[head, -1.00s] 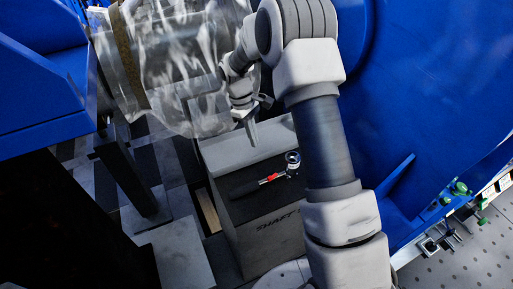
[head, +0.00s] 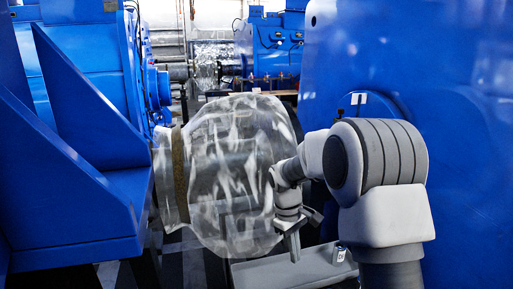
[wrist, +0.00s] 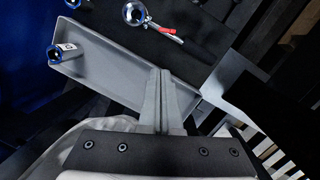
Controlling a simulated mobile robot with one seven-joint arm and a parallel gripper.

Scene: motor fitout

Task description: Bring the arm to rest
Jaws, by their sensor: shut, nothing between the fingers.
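My gripper (head: 293,247) hangs pointing down beside the clear, film-like cover and above a grey tray (head: 280,272). In the wrist view its two fingers (wrist: 161,78) are together with nothing between them. My arm is bent, with its elbow at the right of the head view. The gripper is apart from the items below it.
A chrome socket piece with a tag (wrist: 58,52) lies in the tray. A ratchet with a red mark (wrist: 150,20) lies on the dark surface beside it. The clear cover (head: 225,175) stands close to my wrist. Blue machine housings (head: 450,120) flank both sides.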

